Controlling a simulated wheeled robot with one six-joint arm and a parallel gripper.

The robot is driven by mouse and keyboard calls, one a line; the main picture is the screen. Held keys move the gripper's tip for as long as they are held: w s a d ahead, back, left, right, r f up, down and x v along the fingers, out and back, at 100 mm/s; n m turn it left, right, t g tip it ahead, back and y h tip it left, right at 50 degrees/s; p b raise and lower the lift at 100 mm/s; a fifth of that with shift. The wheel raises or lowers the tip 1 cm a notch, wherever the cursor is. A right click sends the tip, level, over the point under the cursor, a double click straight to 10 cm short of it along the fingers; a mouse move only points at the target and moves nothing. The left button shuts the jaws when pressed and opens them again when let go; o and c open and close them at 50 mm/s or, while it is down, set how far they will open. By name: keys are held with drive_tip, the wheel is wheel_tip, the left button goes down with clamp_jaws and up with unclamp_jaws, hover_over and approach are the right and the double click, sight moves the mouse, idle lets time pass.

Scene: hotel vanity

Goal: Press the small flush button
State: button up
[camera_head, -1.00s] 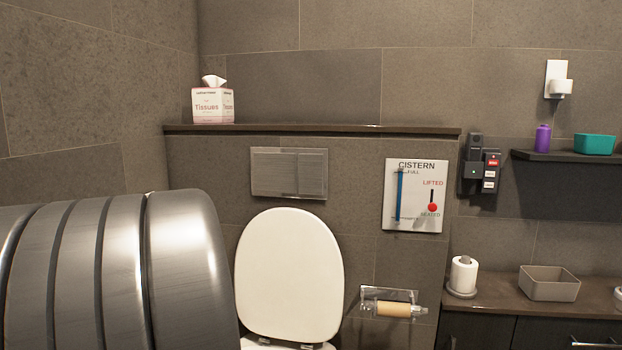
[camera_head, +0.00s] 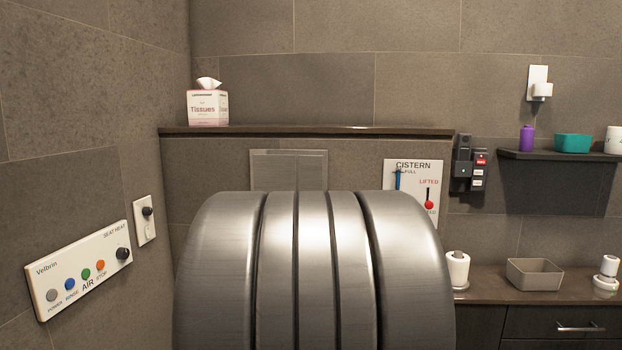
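The flush plate (camera_head: 288,168) is a grey metal rectangle on the tiled wall, below the dark ledge and left of the cistern board. A faint upright line divides its face, but I cannot tell which part is the small flush button. The plate's lower edge is hidden behind a large ribbed metal part of my own arm (camera_head: 315,270), which fills the lower middle of the picture. My gripper is not in view.
A dark ledge (camera_head: 300,131) bears a tissue box (camera_head: 208,108). The cistern board (camera_head: 412,175) is partly covered by my arm. A white control panel (camera_head: 80,270) is on the left wall. A counter (camera_head: 480,297) with a grey bin (camera_head: 534,275) stands right.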

clamp_jaws()
idle(1.5)
